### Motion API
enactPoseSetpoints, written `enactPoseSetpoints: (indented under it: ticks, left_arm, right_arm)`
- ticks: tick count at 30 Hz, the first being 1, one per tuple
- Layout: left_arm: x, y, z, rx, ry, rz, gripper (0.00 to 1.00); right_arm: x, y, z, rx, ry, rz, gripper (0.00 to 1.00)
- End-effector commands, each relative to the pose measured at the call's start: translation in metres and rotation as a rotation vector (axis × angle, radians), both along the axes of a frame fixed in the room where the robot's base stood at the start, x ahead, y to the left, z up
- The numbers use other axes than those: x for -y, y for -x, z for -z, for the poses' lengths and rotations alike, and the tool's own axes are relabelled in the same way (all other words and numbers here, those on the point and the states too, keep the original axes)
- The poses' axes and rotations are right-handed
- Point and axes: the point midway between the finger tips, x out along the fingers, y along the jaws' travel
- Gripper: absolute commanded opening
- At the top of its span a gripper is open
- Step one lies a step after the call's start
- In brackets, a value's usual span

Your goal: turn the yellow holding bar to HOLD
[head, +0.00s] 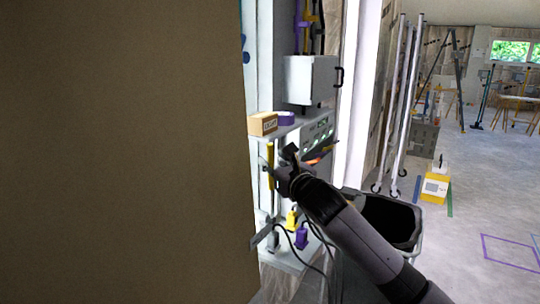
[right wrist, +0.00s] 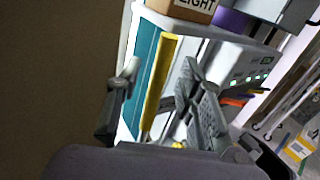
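The yellow holding bar (right wrist: 159,85) stands upright, slightly tilted in the right wrist view, in front of a teal and white face. It also shows in the head view (head: 270,165) as a thin yellow strip beside the brown panel. My right gripper (right wrist: 160,68) is open, with one finger on each side of the bar and visible gaps to it. In the head view my right gripper (head: 278,161) reaches the bar from the right. I see no HOLD marking. My left gripper is not in view.
A large brown panel (head: 120,150) fills the left side. A shelf above the bar carries a box marked LIGHT (head: 263,124) and a purple roll (head: 286,118). A dark bin (head: 390,220) stands below my right arm. Open floor lies to the right.

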Motion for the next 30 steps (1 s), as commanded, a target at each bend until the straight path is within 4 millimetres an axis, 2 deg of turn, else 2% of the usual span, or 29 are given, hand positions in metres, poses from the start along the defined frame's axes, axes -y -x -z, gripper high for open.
enactPoseSetpoints:
  ticks: [6, 19, 30]
  left_arm:
    - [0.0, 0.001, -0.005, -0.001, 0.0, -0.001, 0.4]
    - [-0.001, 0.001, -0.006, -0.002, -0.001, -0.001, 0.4]
    - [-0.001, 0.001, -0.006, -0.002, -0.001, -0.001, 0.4]
  right_arm:
    - [-0.007, -0.018, 0.0, -0.001, -0.001, 0.0, 0.35]
    - [-0.008, -0.023, 0.0, 0.0, -0.001, 0.0, 0.34]
    - [-0.008, -0.023, 0.0, 0.0, -0.001, 0.0, 0.09]
